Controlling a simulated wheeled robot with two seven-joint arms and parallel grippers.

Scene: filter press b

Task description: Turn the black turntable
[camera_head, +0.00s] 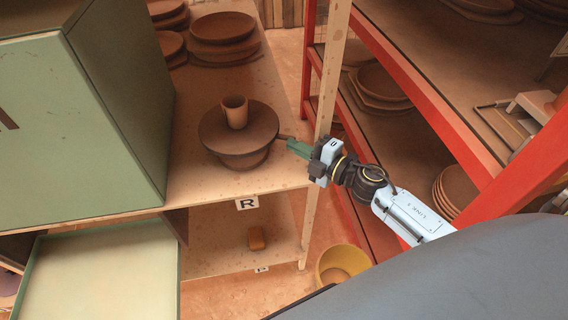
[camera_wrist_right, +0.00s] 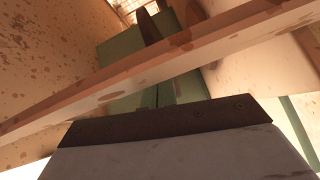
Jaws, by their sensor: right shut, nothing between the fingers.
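The turntable (camera_head: 213,131) is a round disc on a bowl-shaped base, dark brown in the picture rather than black. It stands on the wooden shelf in the head view, with a small tan cup (camera_head: 235,113) upright on its top. In the wrist view the green fingers (camera_wrist_right: 168,22) reach upward past a wooden bar, and the turntable cannot be made out. My left gripper is not in view.
A wooden post (camera_head: 332,75) stands close by my right gripper. A green cabinet (camera_head: 75,120) is left of the turntable. Stacked brown dishes (camera_head: 222,30) sit behind it. A red rack (camera_head: 430,90) with pottery is on the right, and a yellow bucket (camera_head: 342,262) stands below.

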